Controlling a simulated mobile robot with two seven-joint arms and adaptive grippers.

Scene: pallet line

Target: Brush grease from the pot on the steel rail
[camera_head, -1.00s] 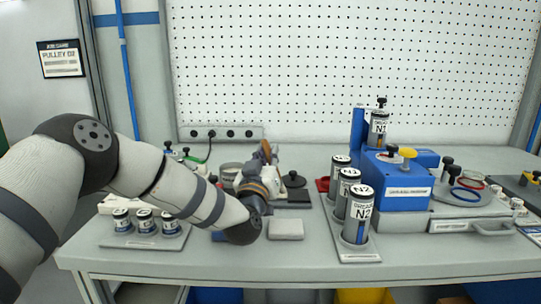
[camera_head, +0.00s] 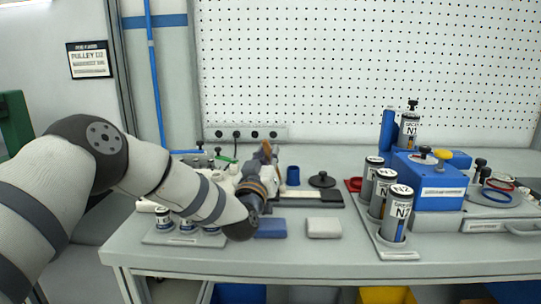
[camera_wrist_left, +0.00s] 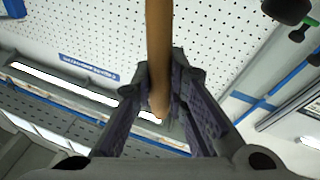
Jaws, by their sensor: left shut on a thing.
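My left gripper (camera_head: 268,161) is shut on a wooden handle (camera_head: 266,149), which I take to be the brush's. In the left wrist view the brown handle (camera_wrist_left: 159,50) runs up between the two fingers (camera_wrist_left: 161,95); its bristles do not show. A small blue pot (camera_head: 293,175) stands just right of the gripper, and a dark round lid with a knob (camera_head: 322,180) lies to its right. A flat pale strip with a dark end (camera_head: 300,195) lies in front of them; I cannot tell whether it is the steel rail. My right gripper is not in view.
A blue block (camera_head: 271,228) and a pale block (camera_head: 323,228) lie near the bench's front. Grease cartridges (camera_head: 397,215) stand in a tray at the right, beside a blue box (camera_head: 430,182). More small containers (camera_head: 164,219) stand left, partly behind my arm.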

